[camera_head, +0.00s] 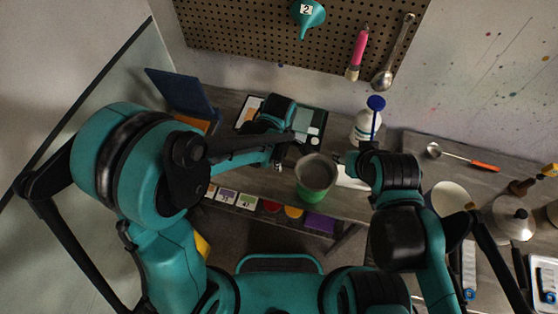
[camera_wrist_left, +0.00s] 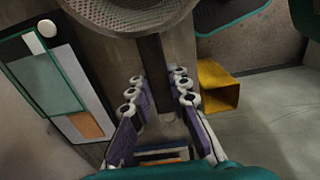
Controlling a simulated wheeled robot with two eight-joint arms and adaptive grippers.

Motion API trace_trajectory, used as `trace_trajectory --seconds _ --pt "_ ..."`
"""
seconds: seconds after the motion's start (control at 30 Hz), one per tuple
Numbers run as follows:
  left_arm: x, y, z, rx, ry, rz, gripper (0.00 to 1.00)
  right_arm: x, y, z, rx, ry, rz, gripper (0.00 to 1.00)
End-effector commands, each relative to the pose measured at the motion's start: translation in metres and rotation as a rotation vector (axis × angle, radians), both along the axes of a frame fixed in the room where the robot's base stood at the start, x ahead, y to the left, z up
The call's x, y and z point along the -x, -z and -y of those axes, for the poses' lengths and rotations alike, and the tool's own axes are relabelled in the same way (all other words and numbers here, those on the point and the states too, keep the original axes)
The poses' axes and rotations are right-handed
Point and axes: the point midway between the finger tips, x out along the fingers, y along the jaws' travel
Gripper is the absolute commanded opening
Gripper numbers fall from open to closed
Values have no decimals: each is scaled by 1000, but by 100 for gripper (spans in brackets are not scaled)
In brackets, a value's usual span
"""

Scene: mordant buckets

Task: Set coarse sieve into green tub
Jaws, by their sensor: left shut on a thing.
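The coarse sieve (camera_head: 317,169) is a round grey mesh bowl over the green tub (camera_head: 314,195) in the head view. I cannot tell whether it rests in the tub or hangs just above it. In the left wrist view the sieve's mesh and rim (camera_wrist_left: 130,14) fill the top, and its dark flat handle (camera_wrist_left: 155,70) runs down between the fingers. My left gripper (camera_head: 279,164) is left of the tub, shut on that handle; it also shows in the left wrist view (camera_wrist_left: 159,84). My right gripper (camera_head: 345,159) is right of the sieve, its fingers too small to judge.
A white bottle (camera_head: 366,127) with a blue-topped tool stands behind. A colour chart (camera_head: 309,122) lies at the back. Coloured cards (camera_head: 246,201) line the bench's front edge. A ladle with an orange handle (camera_head: 484,165) and a kettle (camera_head: 512,218) are at right.

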Motion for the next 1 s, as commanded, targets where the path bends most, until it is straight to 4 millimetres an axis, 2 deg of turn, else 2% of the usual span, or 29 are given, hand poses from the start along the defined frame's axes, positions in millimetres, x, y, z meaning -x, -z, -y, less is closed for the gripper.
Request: trace_trajectory --seconds 1.0 --pt "0 10 0 0 0 0 0 0 9 0 0 0 0 46"
